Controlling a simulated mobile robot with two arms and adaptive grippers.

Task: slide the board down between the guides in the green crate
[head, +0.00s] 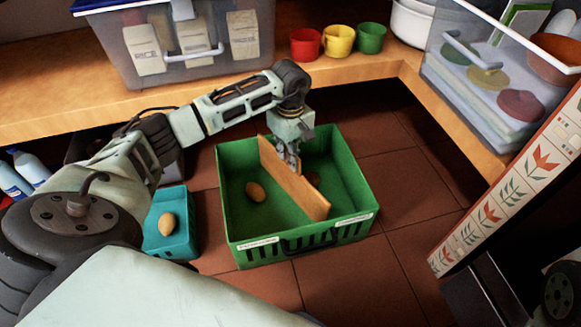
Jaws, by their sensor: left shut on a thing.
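The green crate (247,223) stands on the tiled floor in the middle of the head view. A brown wooden board (282,180) stands on edge in the crate and runs from its back wall towards the front, splitting it in two. My left gripper (292,163) is shut on the board's upper edge from above. The board's top shows above the back wall, and its lower edge is hidden. I cannot tell whether it sits between the guides. A potato-like thing (255,191) lies left of the board, and a reddish one (312,179) lies right of it. My right gripper is not in view.
A teal box (165,242) with a potato-like thing (167,224) stands left of the crate. A wooden shelf (340,72) behind holds red, yellow and green cups (340,41) and clear bins (185,48). A patterned panel (510,182) stands at right. Floor right of the crate is clear.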

